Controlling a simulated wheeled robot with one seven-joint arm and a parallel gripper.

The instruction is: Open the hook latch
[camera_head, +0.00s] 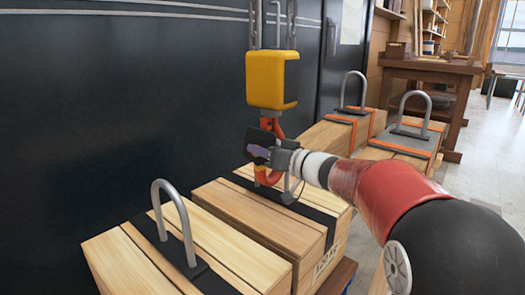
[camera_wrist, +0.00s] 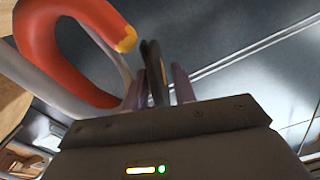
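A red-orange hook (camera_head: 268,176) hangs under a yellow hoist block (camera_head: 272,80). In the wrist view the hook (camera_wrist: 68,12) curves at upper left, with a yellow tip. A grey metal bar (camera_wrist: 112,62) passes through the hook's mouth. A thin dark piece, seemingly the hook latch (camera_wrist: 153,65), stands near the yellow tip. My gripper (camera_head: 262,150) is at the hook, just below the block. In the wrist view my gripper's purple fingers (camera_wrist: 158,85) stand on either side of the dark piece, with a narrow gap seeming to show on the right. Contact is not clear.
The middle wooden crate (camera_head: 250,214) lies under the hook. Another crate (camera_head: 125,268) with a metal hoop (camera_head: 172,205) stands at front left. Two strapped, hooped crates (camera_head: 398,152) are behind at right. A dark wall (camera_head: 110,100) is behind; chains hang above the block.

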